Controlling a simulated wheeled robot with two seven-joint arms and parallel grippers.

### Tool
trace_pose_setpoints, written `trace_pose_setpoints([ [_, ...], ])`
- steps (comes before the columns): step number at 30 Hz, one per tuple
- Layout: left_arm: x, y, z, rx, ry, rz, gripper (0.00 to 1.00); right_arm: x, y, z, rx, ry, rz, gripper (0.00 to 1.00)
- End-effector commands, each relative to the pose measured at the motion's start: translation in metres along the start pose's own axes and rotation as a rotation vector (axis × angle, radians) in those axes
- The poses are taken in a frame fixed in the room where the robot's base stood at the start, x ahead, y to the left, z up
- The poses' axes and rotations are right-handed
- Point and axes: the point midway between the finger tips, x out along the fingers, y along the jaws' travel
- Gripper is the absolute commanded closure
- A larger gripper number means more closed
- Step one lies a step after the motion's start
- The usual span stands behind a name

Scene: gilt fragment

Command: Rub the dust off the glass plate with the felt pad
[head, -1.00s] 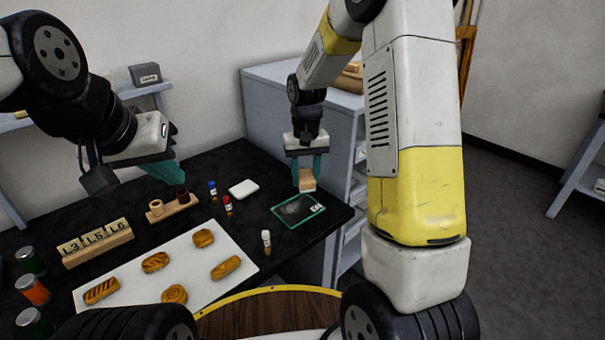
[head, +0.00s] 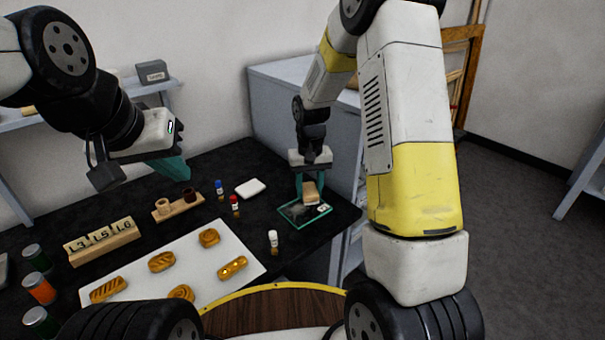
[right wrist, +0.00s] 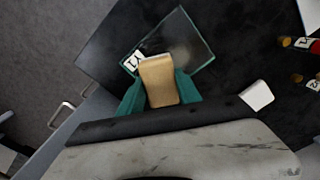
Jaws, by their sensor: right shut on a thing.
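The glass plate (head: 288,213) lies on the dark table in front of my right arm, clear with green edges. A greyish smear of dust shows on it, and a small white label sits near its right end. It also shows in the right wrist view (right wrist: 192,38). My right gripper (head: 311,184) is shut on the tan felt pad (head: 311,195), which is over the plate's far right part beside the label. The pad fills the jaws in the right wrist view (right wrist: 160,82). I cannot tell if it touches the glass. My left gripper (head: 173,168) hangs at the left, its jaw gap hidden.
Near the plate are a white block (head: 250,188), a white-capped vial (head: 273,243), and red-capped (head: 235,207) and blue-capped (head: 219,190) vials. A white board (head: 215,278) with several carved brown pieces lies left. The table's right edge is close to the plate.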

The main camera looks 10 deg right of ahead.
Motion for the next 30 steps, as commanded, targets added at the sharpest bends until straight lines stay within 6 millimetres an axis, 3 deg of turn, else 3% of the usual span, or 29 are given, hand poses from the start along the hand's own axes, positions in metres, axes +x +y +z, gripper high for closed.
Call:
trace_pose_setpoints([
  [30, 0.0, 0.0, 0.0, 0.0, 0.0, 0.0, 1.0, 0.01, 0.0, 0.0, 0.0, -0.001, 0.0, 0.92],
])
